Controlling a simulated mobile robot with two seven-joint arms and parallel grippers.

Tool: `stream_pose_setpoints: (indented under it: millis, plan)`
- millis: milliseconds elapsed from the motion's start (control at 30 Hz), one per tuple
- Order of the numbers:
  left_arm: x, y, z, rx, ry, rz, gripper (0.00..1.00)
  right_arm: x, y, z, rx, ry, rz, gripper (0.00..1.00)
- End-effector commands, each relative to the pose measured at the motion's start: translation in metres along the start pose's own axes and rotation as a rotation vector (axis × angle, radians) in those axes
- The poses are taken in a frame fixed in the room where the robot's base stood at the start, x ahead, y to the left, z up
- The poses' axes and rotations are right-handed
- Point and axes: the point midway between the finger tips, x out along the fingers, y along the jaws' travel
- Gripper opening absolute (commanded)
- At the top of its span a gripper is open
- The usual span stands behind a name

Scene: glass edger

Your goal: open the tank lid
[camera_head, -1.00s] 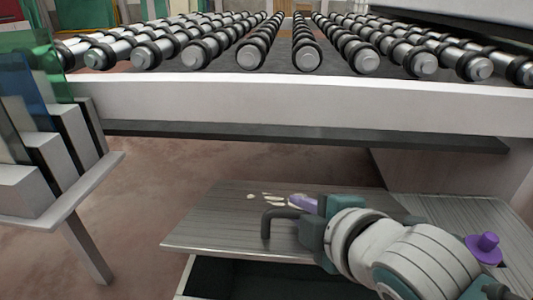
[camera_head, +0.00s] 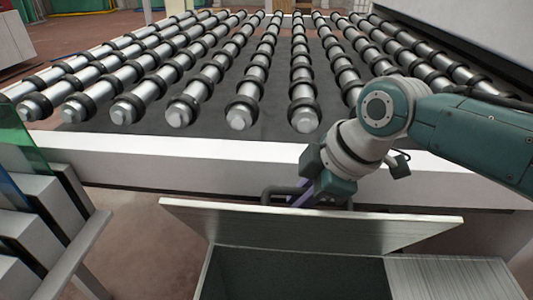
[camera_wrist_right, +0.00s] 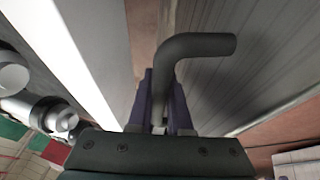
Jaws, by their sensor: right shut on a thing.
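The grey tank lid (camera_head: 300,228) is tilted up above the tank (camera_head: 290,252), and the dark inside of the tank shows below it in the head view. The lid's dark bent handle (camera_head: 277,191) stands at its upper edge. My right gripper (camera_head: 299,197) is at that handle, its arm reaching in from the right. In the wrist view, the purple fingers of my right gripper (camera_wrist_right: 163,90) are shut around one leg of the handle (camera_wrist_right: 207,44). The lid's ribbed grey surface (camera_wrist_right: 262,60) lies beside it. My left gripper is not in view.
A conveyor of roller rows (camera_head: 240,112) with a white front beam (camera_head: 200,158) stands close behind the lid and my right arm. A rack with glass panes (camera_head: 45,205) stands at the left. A fixed grey top (camera_head: 455,278) lies right of the tank opening.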

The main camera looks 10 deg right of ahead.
Motion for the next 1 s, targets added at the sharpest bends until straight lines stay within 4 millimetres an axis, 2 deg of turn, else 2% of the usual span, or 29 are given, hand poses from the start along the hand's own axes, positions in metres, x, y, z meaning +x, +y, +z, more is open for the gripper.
stream_pose_setpoints:
  millis: [33, 200, 767, 800, 900, 1000]
  plan:
    - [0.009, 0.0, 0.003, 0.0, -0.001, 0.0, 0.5, 0.004, 0.004, 0.001, 0.009, 0.0, -0.015, 0.0]
    - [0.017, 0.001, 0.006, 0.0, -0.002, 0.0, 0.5, 0.002, 0.009, 0.001, 0.03, -0.002, -0.066, 0.0]
    - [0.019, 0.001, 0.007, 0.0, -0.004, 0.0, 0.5, 0.002, 0.01, 0.003, 0.041, -0.009, -0.097, 0.0]
    - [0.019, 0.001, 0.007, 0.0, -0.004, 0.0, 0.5, 0.002, 0.01, 0.003, 0.041, -0.009, -0.097, 0.2]
    - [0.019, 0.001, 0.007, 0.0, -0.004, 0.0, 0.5, 0.002, 0.011, 0.002, 0.04, -0.008, -0.097, 0.3]
    - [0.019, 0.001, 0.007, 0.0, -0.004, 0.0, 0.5, 0.001, 0.011, 0.002, 0.04, -0.007, -0.096, 0.3]
